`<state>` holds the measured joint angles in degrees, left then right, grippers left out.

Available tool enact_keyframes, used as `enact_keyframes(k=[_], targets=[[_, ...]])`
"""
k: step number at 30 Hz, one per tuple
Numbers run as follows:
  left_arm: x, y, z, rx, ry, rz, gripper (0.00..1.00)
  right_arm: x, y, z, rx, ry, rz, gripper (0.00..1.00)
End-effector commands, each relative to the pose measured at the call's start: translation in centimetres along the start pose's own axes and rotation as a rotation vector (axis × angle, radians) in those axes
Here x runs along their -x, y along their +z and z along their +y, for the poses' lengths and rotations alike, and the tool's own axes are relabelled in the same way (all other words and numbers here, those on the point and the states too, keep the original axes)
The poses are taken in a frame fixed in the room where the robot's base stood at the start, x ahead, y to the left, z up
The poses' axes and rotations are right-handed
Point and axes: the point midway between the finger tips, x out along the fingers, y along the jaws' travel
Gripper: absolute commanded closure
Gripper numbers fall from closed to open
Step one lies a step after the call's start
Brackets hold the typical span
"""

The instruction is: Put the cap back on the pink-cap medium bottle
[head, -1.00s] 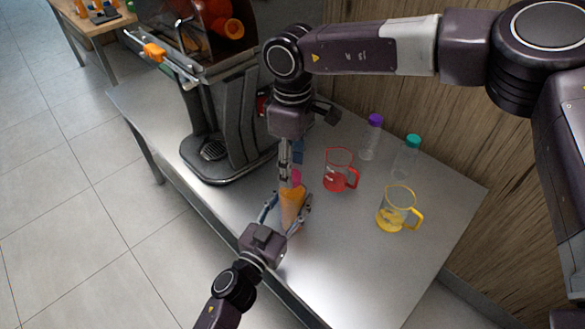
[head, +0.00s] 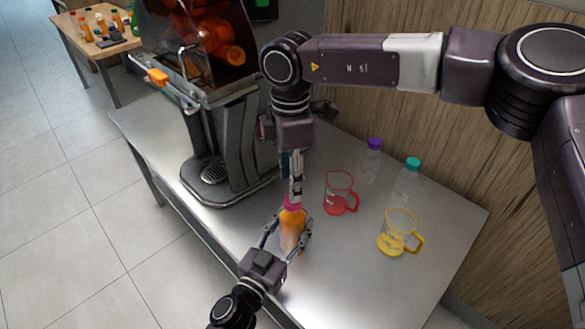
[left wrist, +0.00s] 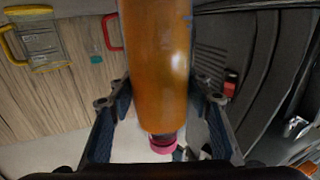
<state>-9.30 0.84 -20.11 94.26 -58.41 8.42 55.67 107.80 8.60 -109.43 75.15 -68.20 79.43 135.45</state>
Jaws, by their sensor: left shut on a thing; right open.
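The medium bottle (head: 291,232) is filled with orange juice and stands upright at the table's front edge. My left gripper (head: 287,238) is shut around its body; the left wrist view shows a finger on each side of the bottle (left wrist: 158,65). The pink cap (head: 291,203) sits at the bottle's mouth and also shows in the left wrist view (left wrist: 163,144). I cannot tell how tightly it is seated. My right gripper (head: 296,196) is open, pointing down right at the cap, its fingertips partly overlapping it in the head view.
A red jug (head: 327,201) and a yellow jug (head: 384,241) stand right of the bottle. Purple-cap (head: 371,165) and teal-cap (head: 407,183) bottles stand behind them, near the wooden wall. The juicer (head: 235,160) stands close on the left. The right front tabletop (head: 350,290) is clear.

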Motion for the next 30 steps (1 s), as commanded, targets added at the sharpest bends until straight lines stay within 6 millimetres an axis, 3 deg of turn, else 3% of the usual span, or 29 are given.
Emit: enact_keyframes(k=[30], targets=[[0.0, 0.0, 0.0, 0.000, 0.001, 0.001, 1.00, 1.4, -0.6, -0.1, 2.078, 0.000, 0.003, 0.58]])
